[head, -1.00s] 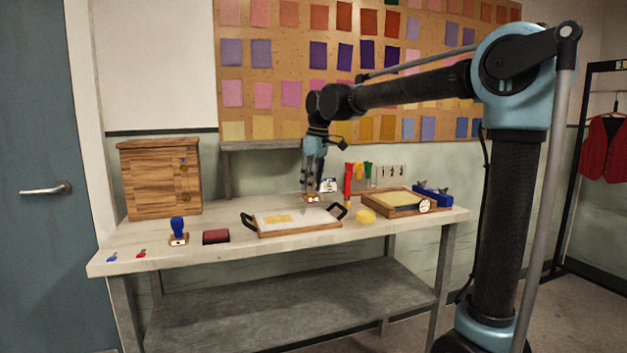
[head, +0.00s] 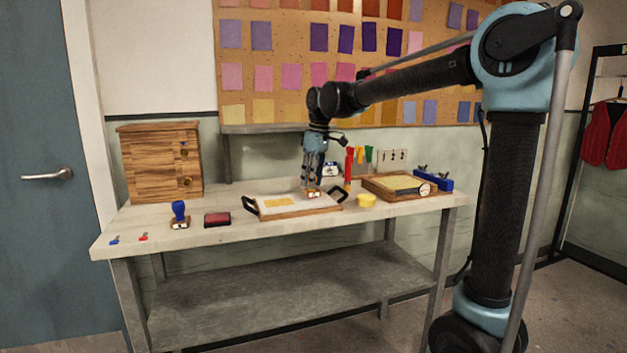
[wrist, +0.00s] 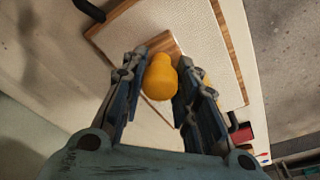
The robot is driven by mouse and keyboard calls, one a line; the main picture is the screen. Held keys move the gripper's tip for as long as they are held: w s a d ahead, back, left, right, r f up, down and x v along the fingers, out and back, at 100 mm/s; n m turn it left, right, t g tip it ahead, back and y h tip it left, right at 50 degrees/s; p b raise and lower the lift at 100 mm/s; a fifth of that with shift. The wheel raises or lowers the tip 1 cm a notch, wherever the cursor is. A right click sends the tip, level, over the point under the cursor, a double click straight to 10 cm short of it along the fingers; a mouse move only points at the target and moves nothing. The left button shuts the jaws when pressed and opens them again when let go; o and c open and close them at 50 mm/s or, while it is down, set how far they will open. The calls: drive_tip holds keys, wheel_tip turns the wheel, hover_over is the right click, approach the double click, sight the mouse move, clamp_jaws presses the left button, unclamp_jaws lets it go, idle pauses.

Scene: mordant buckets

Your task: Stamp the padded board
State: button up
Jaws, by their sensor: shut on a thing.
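The padded board (head: 300,210) lies on the workbench, white with a wooden edge and dark handles. A yellow patch (head: 278,203) marks its left part. My gripper (head: 312,183) points down over the board's right half. It is shut on a stamp with a yellow-orange handle (wrist: 160,78) and a wooden base (wrist: 167,47). In the wrist view the handle sits between the fingers, with the board's white face (wrist: 185,28) beneath. The base is at or just above the board; I cannot tell if it touches. Its underside is hidden.
A blue-handled stamp (head: 180,213) and a red ink pad (head: 217,219) stand left of the board. A yellow tub (head: 366,200) and a wooden tray (head: 400,188) with a yellow surface are to the right. A wooden cabinet (head: 160,163) stands at the back left.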

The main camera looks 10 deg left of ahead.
drive_tip(key=shift+f, duration=0.5)
idle(1.8)
drive_tip(key=shift+r, duration=0.1)
drive_tip(key=shift+r, duration=3.45)
